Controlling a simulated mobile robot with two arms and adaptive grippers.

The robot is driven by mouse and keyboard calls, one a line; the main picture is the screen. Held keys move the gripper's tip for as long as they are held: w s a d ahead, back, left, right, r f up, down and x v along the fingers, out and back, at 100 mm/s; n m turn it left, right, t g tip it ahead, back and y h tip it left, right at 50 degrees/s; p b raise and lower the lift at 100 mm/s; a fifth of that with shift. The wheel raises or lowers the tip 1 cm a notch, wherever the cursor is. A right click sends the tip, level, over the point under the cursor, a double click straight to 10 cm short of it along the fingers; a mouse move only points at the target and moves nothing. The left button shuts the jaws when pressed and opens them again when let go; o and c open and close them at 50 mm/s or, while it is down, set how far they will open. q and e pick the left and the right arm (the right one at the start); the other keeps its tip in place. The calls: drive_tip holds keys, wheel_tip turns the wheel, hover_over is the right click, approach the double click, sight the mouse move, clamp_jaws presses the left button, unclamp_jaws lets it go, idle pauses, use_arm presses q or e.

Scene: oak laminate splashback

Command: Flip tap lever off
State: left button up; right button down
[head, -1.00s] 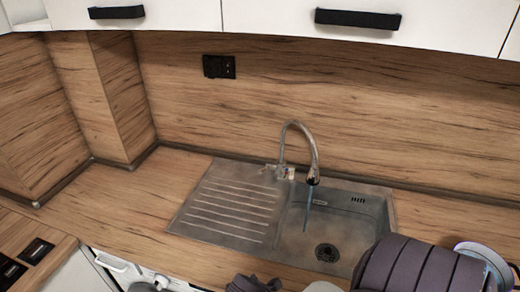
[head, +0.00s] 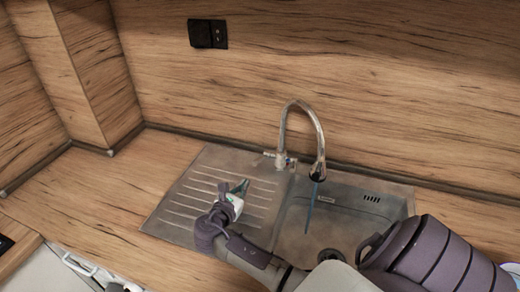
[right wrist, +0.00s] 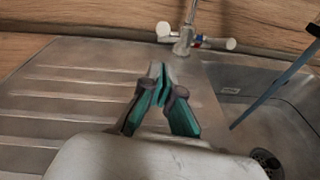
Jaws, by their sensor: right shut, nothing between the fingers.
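The metal tap (head: 311,124) stands upright behind the sink, with its curved spout over the basin and a thin blue stream of water (head: 310,207) falling from it. The tap's lever (head: 269,154) sits low on the left of its base. In the right wrist view the lever (right wrist: 164,30) shows as a white-ended knob left of the tap body, with another knob (right wrist: 226,43) on the right. My right gripper (head: 243,187) is shut and empty above the ribbed drainboard, in front of the lever and apart from it. It also shows in the right wrist view (right wrist: 157,72).
The steel sink (head: 158,222) is set into the wooden worktop (head: 105,205), with its basin on the right and drain hole at the bottom. A wooden splashback (head: 400,90) rises close behind the tap. A black socket (head: 208,33) is on it.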

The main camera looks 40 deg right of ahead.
sight(263, 159)
drive_tip(key=shift+w+d+f, duration=0.1)
drive_tip(key=shift+w+d, duration=0.05)
drive_tip(key=shift+d, duration=0.05)
drive_tip(key=b+x, duration=0.4)
drive_tip(key=shift+w+d+f, duration=0.15)
drive_tip(key=shift+d, duration=0.1)
drive_tip(key=b+x, duration=0.1)
drive_tip(key=x, duration=0.1)
drive_tip(key=b+x, duration=0.2)
drive_tip(key=shift+d, duration=0.15)
drive_tip(key=shift+d+r, duration=0.1)
drive_tip(key=shift+r, duration=0.15)
use_arm(q)
wheel_tip(263, 159, down, 8)
drive_tip(key=a, duration=0.1)
drive_tip(key=shift+s+r, duration=0.2)
drive_tip(key=shift+s, duration=0.2)
drive_tip(key=shift+a, duration=0.2)
use_arm(e)
drive_tip(key=shift+w, duration=0.1)
